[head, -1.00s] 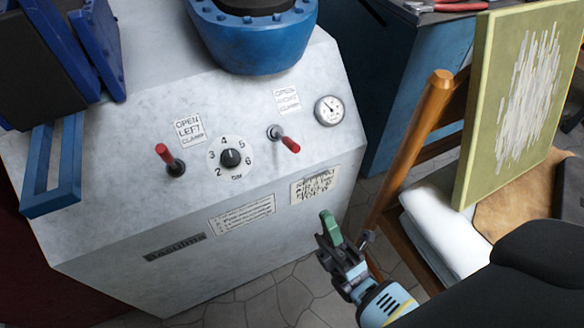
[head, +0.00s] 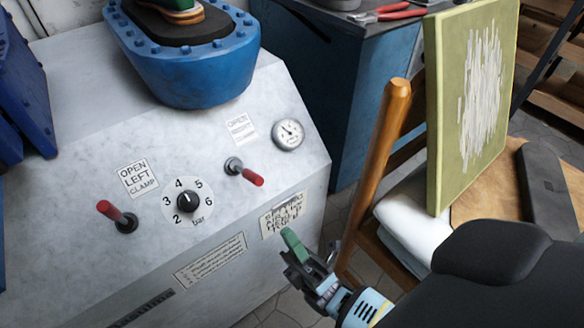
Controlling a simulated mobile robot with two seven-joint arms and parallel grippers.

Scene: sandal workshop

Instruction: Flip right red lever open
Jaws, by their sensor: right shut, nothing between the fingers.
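The right red lever (head: 251,176) sits on the sloped panel of the grey machine, under the "OPEN RIGHT" label (head: 241,128). Its red handle tilts down and to the right from its metal base. The left red lever (head: 108,210) tilts up and to the left, below the "OPEN LEFT CLAMP" label (head: 138,177). My right gripper (head: 290,240) has green fingertips, which are shut and empty. It is below and to the right of the right lever in the picture, apart from it, by the panel's lower edge. My left gripper is not in view.
A pressure dial (head: 187,202) lies between the levers, and a round gauge (head: 288,134) is at upper right. A blue clamp housing (head: 190,72) stands behind. A wooden chair post (head: 380,150) and a green canvas (head: 470,110) stand close on the right.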

